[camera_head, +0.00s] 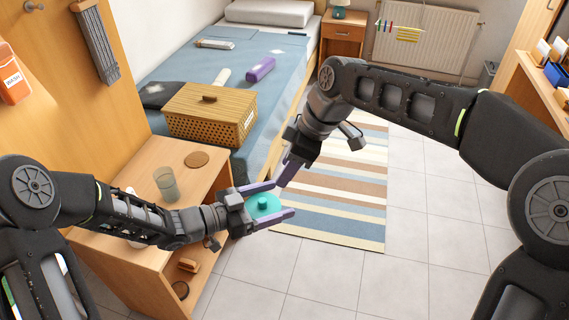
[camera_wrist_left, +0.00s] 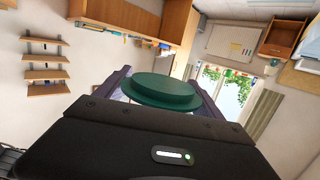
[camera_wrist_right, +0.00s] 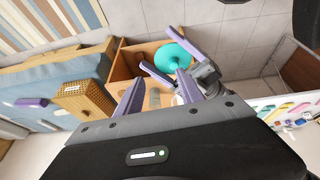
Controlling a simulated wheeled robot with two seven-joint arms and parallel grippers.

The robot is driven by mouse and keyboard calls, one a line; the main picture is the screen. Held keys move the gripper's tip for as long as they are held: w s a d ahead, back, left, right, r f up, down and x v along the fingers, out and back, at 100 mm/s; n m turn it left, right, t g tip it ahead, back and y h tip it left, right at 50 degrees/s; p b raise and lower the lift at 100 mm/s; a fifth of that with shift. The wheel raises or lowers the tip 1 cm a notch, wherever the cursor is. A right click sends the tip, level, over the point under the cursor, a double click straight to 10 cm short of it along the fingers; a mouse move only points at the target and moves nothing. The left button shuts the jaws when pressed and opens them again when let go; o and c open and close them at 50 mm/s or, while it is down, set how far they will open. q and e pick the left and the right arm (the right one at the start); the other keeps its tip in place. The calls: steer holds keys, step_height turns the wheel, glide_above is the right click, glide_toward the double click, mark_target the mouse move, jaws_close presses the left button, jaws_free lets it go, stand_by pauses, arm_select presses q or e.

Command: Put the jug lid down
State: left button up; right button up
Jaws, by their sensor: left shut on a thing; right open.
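The teal jug lid (camera_head: 263,205) is round with a small knob on top. My left gripper (camera_head: 281,201) is shut on it, with the lid between its purple fingers, in the air past the right edge of the wooden bedside table. The lid shows as a dark green disc in the left wrist view (camera_wrist_left: 163,92) and as a teal disc in the right wrist view (camera_wrist_right: 172,57). My right gripper (camera_head: 281,178) is open and empty, just above and close to the left gripper's fingers. A grey translucent cup-like vessel (camera_head: 166,184) stands on the bedside table.
The wooden bedside table (camera_head: 205,180) carries a round brown coaster (camera_head: 196,159) and has an open lower shelf with small objects. The bed behind holds a wicker basket (camera_head: 205,125) and a purple bottle-like object (camera_head: 261,69). A striped rug (camera_head: 345,195) lies on the tiled floor.

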mark_target(263, 200)
steer(key=s+r, duration=0.2)
steer(key=shift+s+a+r+g, duration=0.1)
steer(key=shift+a+r+g, duration=0.2)
steer(key=shift+a+r, duration=0.1)
steer(key=shift+f, duration=0.1)
steer(key=x, duration=1.2)
steer(key=shift+c, duration=0.3)
jaws_close()
arm_select(q)
steer(key=o, duration=1.3)
